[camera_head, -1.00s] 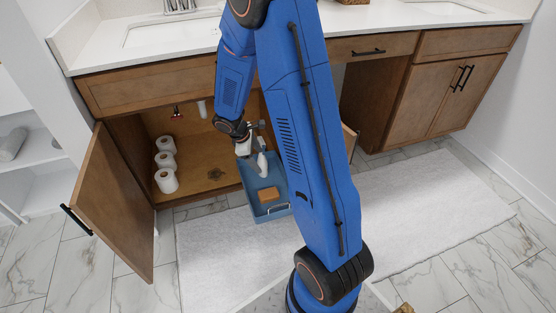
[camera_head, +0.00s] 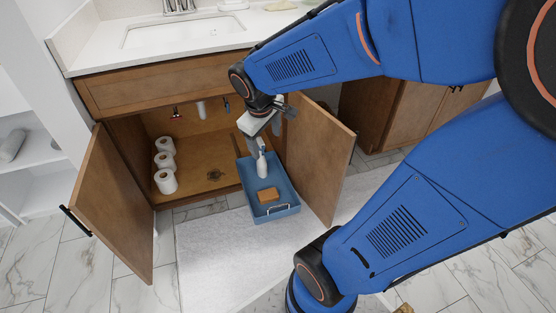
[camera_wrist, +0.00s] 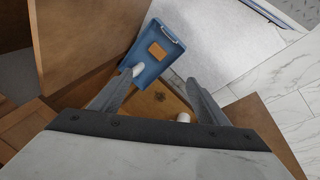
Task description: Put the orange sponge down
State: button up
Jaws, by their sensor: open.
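The orange sponge (camera_head: 268,195) lies flat in the front part of a blue tray (camera_head: 285,211). In the wrist view the sponge (camera_wrist: 159,51) lies in the far part of the tray (camera_wrist: 150,74), beyond my fingertips. A white bottle (camera_head: 262,165) stands in the tray behind the sponge. My gripper (camera_head: 258,142) is above the back part of the tray, near the bottle's top, and apart from the sponge. In the wrist view its two fingers (camera_wrist: 158,82) are spread wide with nothing between them.
The cabinet under the sink is open, with a left door (camera_head: 112,205) and a right door (camera_head: 318,160) swung out. Several toilet rolls (camera_head: 166,181) stand inside at the left. A white rug (camera_head: 215,255) covers the floor in front.

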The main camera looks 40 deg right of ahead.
jog(key=s+a+r+m+t+y, duration=0.1)
jog(key=s+a+r, duration=0.1)
jog(key=s, duration=0.5)
jog(key=s+a+r+m+t+y, duration=0.1)
jog(key=s+a+r+m, duration=0.1)
jog(key=s, duration=0.5)
notch_tip(320, 180, up, 2)
jog(key=shift+a, duration=0.75)
jog(key=shift+o, duration=0.5)
jog(key=shift+w, duration=0.1)
